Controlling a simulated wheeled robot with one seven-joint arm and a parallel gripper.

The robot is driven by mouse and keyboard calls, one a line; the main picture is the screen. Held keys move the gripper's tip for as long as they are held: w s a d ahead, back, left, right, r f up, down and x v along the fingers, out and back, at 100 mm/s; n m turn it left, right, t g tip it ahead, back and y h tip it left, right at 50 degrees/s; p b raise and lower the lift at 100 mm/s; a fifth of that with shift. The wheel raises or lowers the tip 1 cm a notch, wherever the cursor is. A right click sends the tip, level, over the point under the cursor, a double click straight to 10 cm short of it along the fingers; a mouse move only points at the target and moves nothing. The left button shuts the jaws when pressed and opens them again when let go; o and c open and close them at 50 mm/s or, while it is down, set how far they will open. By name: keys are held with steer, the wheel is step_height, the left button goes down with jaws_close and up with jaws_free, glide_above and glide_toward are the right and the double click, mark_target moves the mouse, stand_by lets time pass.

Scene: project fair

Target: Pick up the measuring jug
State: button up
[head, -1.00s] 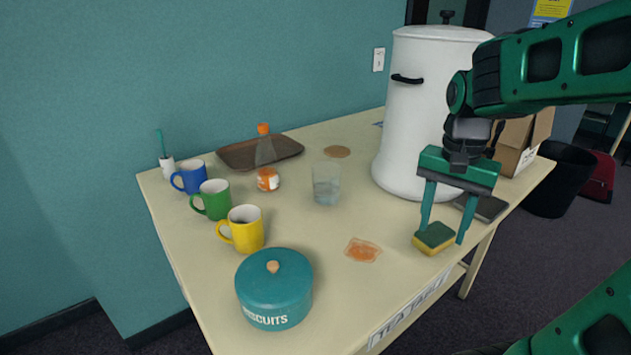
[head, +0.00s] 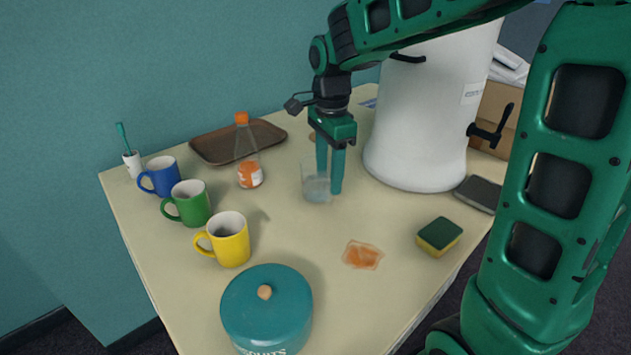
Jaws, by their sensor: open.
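The measuring jug (head: 312,185) is a clear, see-through vessel standing upright near the middle of the table, with a bluish tint in its lower part. My gripper (head: 329,180) points down at the jug's right side, with its jaws open. One green finger reaches down close beside the jug's right wall. The other finger shows at the jug's rim, and its lower part is seen through or hidden by the jug. I cannot tell whether it is inside or behind the jug, or whether either finger touches it.
A large white urn (head: 415,130) stands close right of my gripper. A bottle with an orange cap (head: 248,160) and a brown tray (head: 215,146) are left. Blue, green and yellow mugs (head: 231,242), a teal biscuit tin (head: 262,320), an orange spill (head: 362,255) and a sponge (head: 438,236) surround clear table.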

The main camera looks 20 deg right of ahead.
steer(key=shift+w+a+f, duration=0.1)
steer(key=shift+f, duration=1.4)
steer(key=shift+a+f, duration=0.1)
steer(key=shift+f, duration=1.35)
jaws_close()
